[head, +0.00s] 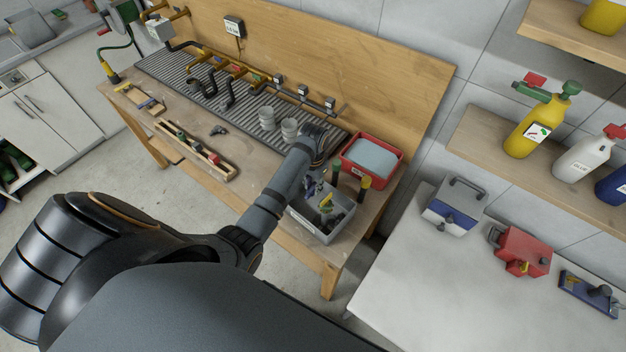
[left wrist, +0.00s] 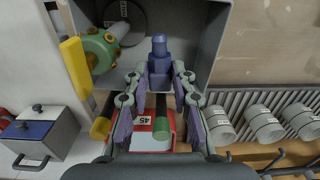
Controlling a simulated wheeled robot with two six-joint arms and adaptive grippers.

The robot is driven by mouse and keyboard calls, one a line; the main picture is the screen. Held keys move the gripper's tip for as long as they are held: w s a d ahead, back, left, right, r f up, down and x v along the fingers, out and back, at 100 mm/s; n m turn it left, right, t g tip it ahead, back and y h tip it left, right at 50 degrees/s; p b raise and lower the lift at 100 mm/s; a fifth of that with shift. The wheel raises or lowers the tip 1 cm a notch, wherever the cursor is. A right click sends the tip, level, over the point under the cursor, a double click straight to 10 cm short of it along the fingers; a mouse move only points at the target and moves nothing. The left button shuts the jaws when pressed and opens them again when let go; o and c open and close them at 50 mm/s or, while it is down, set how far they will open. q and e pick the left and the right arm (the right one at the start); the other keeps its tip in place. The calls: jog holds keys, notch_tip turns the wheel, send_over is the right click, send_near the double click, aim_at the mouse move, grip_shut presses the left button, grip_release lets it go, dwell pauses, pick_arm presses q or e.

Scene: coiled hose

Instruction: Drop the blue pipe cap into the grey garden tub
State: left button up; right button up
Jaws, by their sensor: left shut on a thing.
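The grey garden tub (head: 308,228) stands at the near right end of the workbench, with several items inside. My left gripper (head: 316,190) points down over it. In the left wrist view, my left gripper (left wrist: 162,75) is shut on the blue pipe cap (left wrist: 158,52), a stepped blue piece between the fingertips. The tub's grey wall (left wrist: 216,28) shows behind the cap, with a green round part (left wrist: 98,48) and a dark disc inside. The cap's height above the tub floor is hard to tell. My right gripper is out of view.
A red bin (head: 349,171) stands beside the tub at the bench's back right. Grey cups (head: 267,118) stand on the ribbed mat, left of my wrist. A wooden tray (head: 190,148) lies further left. A white table (head: 415,290) with toolboxes is at right.

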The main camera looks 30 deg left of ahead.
aim_at(313, 189)
pick_arm(q)
jog(key=shift+s, duration=0.2)
jog(key=o, duration=0.6)
jog(key=shift+c, duration=0.2)
jog(key=shift+o, duration=1.9)
jog(key=shift+r, duration=0.1)
notch_tip(313, 189, up, 7)
jog(key=shift+r, duration=0.2)
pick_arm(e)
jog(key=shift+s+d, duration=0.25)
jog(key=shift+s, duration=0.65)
